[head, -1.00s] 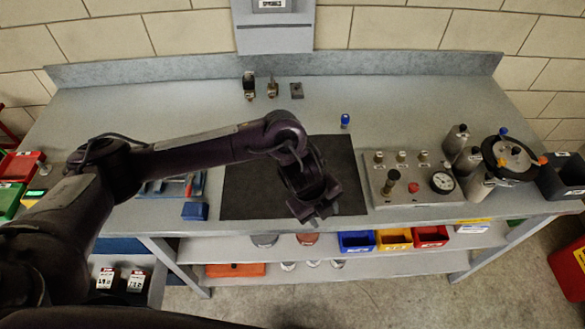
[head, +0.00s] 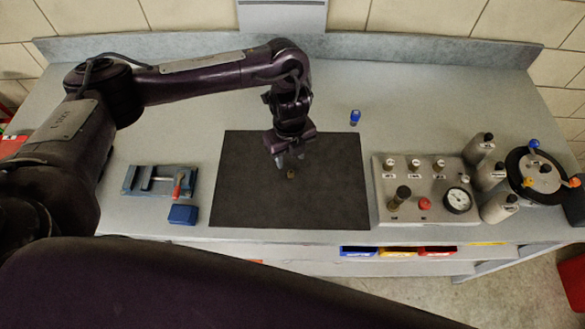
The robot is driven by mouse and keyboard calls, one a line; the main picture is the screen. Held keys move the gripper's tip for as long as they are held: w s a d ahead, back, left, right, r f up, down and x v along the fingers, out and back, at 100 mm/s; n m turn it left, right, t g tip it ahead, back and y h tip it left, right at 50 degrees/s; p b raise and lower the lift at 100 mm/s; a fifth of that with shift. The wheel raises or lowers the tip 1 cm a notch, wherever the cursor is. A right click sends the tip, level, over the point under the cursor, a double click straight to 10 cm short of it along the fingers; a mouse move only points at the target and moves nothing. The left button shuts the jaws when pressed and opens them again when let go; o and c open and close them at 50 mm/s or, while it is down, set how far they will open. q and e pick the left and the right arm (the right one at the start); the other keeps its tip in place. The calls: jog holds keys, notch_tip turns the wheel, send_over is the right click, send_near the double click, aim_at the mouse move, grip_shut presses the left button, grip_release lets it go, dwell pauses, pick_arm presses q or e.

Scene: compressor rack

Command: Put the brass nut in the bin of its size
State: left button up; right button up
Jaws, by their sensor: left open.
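A small brass nut (head: 291,174) lies on the black mat (head: 250,205) in the middle of the bench. My left gripper (head: 290,164) points down just above the nut, open; I cannot tell whether its fingertips are around the nut or short of it. Below the bench's front edge are a blue bin (head: 358,251), a yellow bin (head: 398,253) and a red bin (head: 437,251), partly hidden by the bench top. Their labels are too small to read. My right gripper is not in view.
A blue vise (head: 160,181) and a blue block (head: 183,215) are left of the mat. A panel with gauge and knobs (head: 428,205), grey cylinders (head: 492,176) and a black round device (head: 540,177) stand right. A blue-capped item (head: 355,117) stands behind the mat.

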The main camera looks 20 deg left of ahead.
aim_at(291, 171)
pick_arm(q)
jog(key=shift+s+f, duration=0.2)
jog(key=shift+f, duration=0.3)
notch_tip(291, 171, down, 4)
jog(key=shift+w+d+f+p, duration=0.1)
jog(key=shift+w+f+p, duration=0.05)
jog(key=shift+p, duration=0.6)
jog(key=shift+f, duration=0.2)
grip_shut()
